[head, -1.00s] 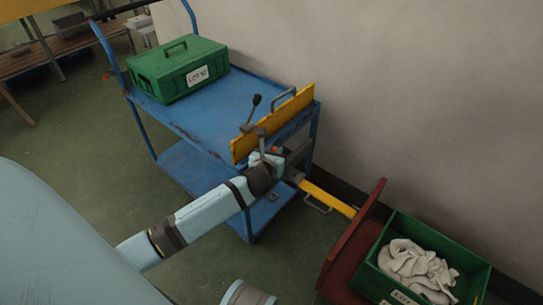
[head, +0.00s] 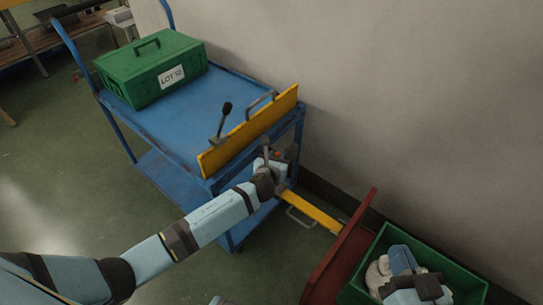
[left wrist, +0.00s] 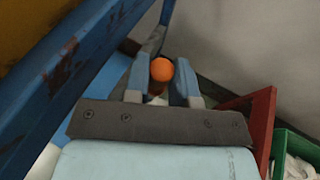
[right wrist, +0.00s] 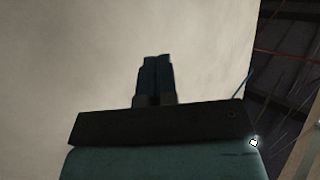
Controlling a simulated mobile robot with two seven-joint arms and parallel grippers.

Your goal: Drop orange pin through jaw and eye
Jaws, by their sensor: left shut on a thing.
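My left gripper (head: 274,160) is shut on the orange pin (left wrist: 161,69) at the near right end of the blue trolley. The pin's round orange head shows between the fingers in the left wrist view; its lower part is hidden. The yellow drawbar (head: 312,211) runs from the red cart (head: 340,250) up to just below this gripper. The jaw and the drawbar's eye are largely hidden by the gripper, so I cannot tell whether they line up. My right gripper (head: 403,259) is in front of the green crate; its fingers look closed and empty in the right wrist view (right wrist: 155,78).
A green crate (head: 455,265) with white cloth (head: 376,278) sits on the red cart. The wall (head: 400,90) is close behind.

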